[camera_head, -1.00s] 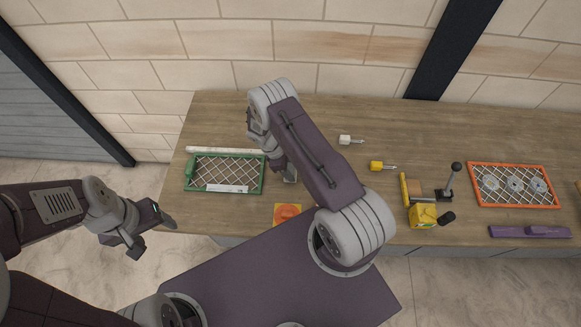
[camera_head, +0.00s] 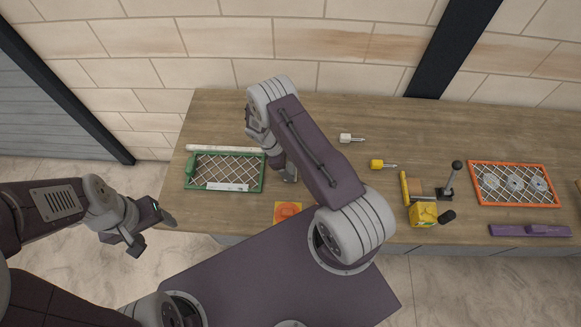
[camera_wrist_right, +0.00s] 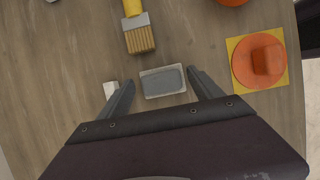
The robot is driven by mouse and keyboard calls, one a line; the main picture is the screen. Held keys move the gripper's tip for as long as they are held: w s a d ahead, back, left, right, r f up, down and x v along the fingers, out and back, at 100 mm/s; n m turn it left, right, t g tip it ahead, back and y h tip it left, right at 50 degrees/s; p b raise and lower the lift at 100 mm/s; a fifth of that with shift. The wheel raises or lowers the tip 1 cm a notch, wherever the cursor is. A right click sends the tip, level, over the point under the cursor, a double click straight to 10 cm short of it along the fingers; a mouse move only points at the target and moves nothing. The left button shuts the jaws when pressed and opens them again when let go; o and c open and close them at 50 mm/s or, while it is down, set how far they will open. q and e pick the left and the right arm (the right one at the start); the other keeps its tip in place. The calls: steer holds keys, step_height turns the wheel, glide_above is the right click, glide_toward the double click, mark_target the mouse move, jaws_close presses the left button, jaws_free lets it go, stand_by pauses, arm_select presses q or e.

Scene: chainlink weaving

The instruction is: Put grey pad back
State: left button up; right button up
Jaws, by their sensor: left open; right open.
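The grey pad (camera_wrist_right: 163,81) shows in the right wrist view as a small rounded grey block on a pale rectangular base on the wooden table. My right gripper (camera_wrist_right: 160,76) is open and empty, with one finger on either side of the pad. I cannot tell whether the fingers touch it. In the head view my right gripper (camera_head: 289,175) is partly hidden by its own arm, and the pad is hidden. My left gripper (camera_head: 152,232) is open and empty, off the table's front left edge.
A brush (camera_wrist_right: 138,30) lies just beyond the pad. An orange round pad on a yellow square (camera_wrist_right: 234,68) lies to the right. A green mesh frame (camera_head: 262,174) is at the left, an orange mesh frame (camera_head: 472,185) at the right. The table's back is clear.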

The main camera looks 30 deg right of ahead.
steer(key=s+a+r+m+t+y+b, duration=0.1)
steer(key=s+a+r+m+b, duration=0.15)
steer(key=r, duration=0.65)
steer(key=s+a+r+m+y+b, duration=0.1)
steer(key=a+r+m, duration=0.2)
steer(key=r, duration=0.5)
steer(key=s+a+r+m+t+y, duration=0.2)
steer(key=s+r+m, duration=0.35)
steer(key=s, duration=0.45)
step_height(320, 180, down, 9)
steer(key=b, duration=0.8)
steer(key=shift+w+d+m, duration=0.15)
steer(key=shift+w+m, duration=0.2)
steer(key=shift+m, duration=0.05)
steer(key=shift+s, duration=0.1)
